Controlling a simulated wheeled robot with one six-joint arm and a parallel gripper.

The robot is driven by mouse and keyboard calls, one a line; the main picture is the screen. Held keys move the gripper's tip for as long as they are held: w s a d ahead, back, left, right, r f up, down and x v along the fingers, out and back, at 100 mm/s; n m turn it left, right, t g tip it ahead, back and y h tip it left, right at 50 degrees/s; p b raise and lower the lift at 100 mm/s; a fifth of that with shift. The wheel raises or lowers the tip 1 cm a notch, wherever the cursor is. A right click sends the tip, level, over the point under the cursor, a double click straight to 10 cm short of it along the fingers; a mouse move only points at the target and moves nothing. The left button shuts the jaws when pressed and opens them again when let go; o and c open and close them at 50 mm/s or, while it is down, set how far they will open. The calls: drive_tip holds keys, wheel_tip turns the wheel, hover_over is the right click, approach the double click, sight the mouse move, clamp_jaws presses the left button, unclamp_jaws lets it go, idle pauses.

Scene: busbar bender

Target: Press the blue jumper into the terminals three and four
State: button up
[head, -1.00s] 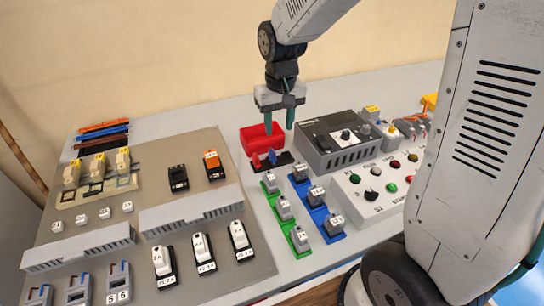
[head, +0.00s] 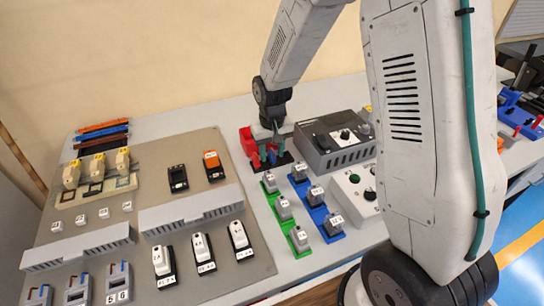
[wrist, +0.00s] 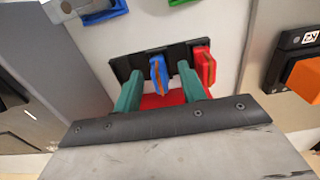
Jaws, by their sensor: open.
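The blue jumper (wrist: 158,70) stands upright in a black holder (wrist: 136,63) beside a red jumper (wrist: 204,66). In the head view the blue jumper (head: 272,157) is partly hidden by my gripper (head: 268,152). My gripper is open, and its green fingers stand on either side of the blue jumper with visible gaps in the wrist view. The right finger is between the blue and red jumpers. Grey terminal blocks stand at the lower left of the head view; one (head: 118,283) reads 5 6. The middle block (head: 77,290) has no readable label.
A grey control box (head: 340,152) stands to the right. Green (head: 284,217) and blue (head: 318,213) rails with grey blocks lie in front. A tan board (head: 150,195) with switches and ducts fills the left.

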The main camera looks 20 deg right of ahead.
sight(272, 151)
clamp_jaws()
drive_tip(key=shift+r, duration=0.1)
wheel_tip(272, 151, up, 10)
drive_tip(key=shift+f, duration=0.1)
idle(0.4)
